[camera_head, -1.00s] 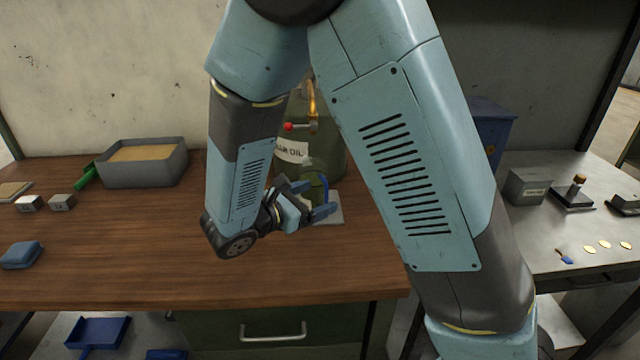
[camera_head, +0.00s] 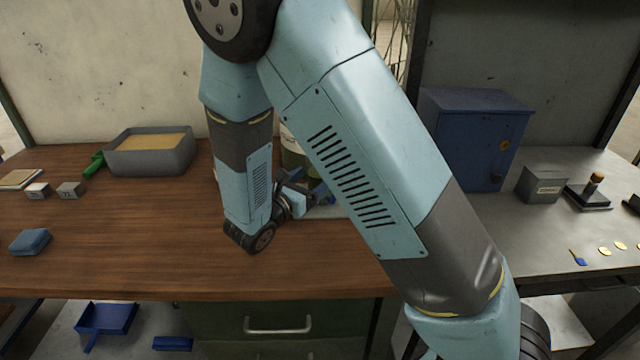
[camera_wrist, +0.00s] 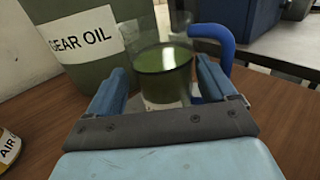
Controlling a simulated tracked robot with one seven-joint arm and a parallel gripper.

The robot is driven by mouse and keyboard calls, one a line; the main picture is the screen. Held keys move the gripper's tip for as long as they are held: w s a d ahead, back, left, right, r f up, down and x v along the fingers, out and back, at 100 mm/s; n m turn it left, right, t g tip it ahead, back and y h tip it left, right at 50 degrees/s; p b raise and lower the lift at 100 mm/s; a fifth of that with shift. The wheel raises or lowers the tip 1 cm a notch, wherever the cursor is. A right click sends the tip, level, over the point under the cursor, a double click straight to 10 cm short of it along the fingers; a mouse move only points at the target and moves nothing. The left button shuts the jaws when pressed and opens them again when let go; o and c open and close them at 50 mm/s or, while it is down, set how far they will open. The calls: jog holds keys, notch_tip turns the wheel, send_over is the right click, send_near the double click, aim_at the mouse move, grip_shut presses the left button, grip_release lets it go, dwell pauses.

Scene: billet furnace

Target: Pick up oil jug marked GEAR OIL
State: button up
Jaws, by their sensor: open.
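In the wrist view a clear jug (camera_wrist: 163,62) of green oil with a blue handle (camera_wrist: 225,50) stands upright between my gripper's two fingers. I see no label on the jug's visible side. A large dark green container (camera_wrist: 95,62) behind it, to the left, carries the white GEAR OIL label (camera_wrist: 82,38). My gripper (camera_wrist: 165,80) is open, with one finger on each side of the jug; I cannot tell whether either touches it. In the head view my gripper (camera_head: 312,186) is low over the wooden bench, and my arm hides most of the jug and container.
The wooden bench (camera_head: 130,240) is mostly clear at its front. A can marked AIR (camera_wrist: 8,148) is near my gripper's left. A blue cabinet (camera_head: 480,135) stands right, behind my arm.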

jog(key=shift+x, duration=2.8)
jog(key=shift+r, duration=0.2)
jog(key=shift+s, duration=0.1)
jog(key=c, duration=1.1)
jog(key=shift+r, duration=0.1)
